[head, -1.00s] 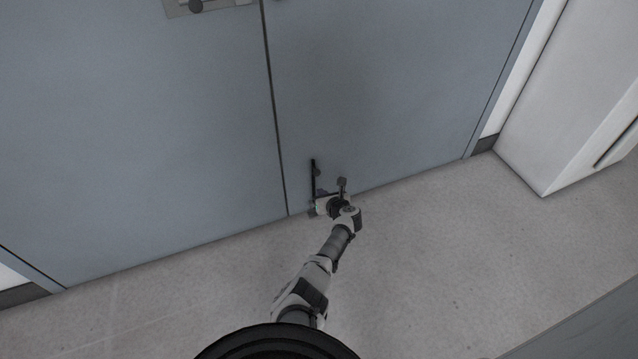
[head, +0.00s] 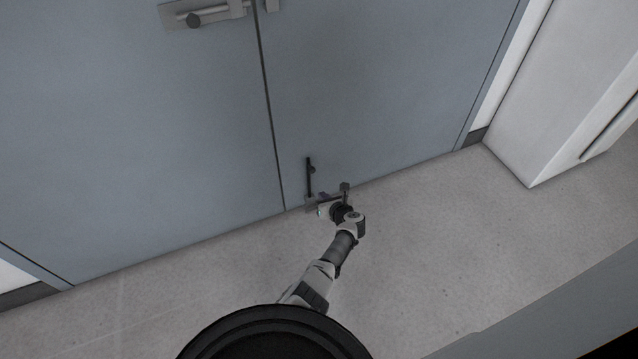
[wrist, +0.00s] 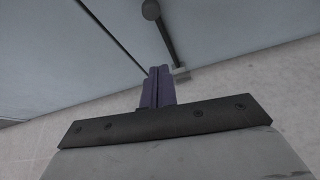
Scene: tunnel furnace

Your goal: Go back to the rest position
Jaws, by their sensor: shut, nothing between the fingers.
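My gripper (head: 325,197) is at the end of my outstretched arm, low in front of the right leaf of a blue-grey double door. In the wrist view its purple fingers (wrist: 158,88) are together, with nothing between them. A dark vertical bolt rod (head: 309,176) is on the door's lower part, just beyond the gripper. In the wrist view this rod (wrist: 166,38) with a round knob rises above and beyond the fingertips. The fingers look close to its lower end; I cannot tell whether they touch.
The double door (head: 150,140) fills the background, with a horizontal latch (head: 207,16) near the top. A white cabinet (head: 560,90) stands at the right. The speckled grey floor (head: 430,250) is clear around my arm. A grey surface (head: 560,310) edges the lower right.

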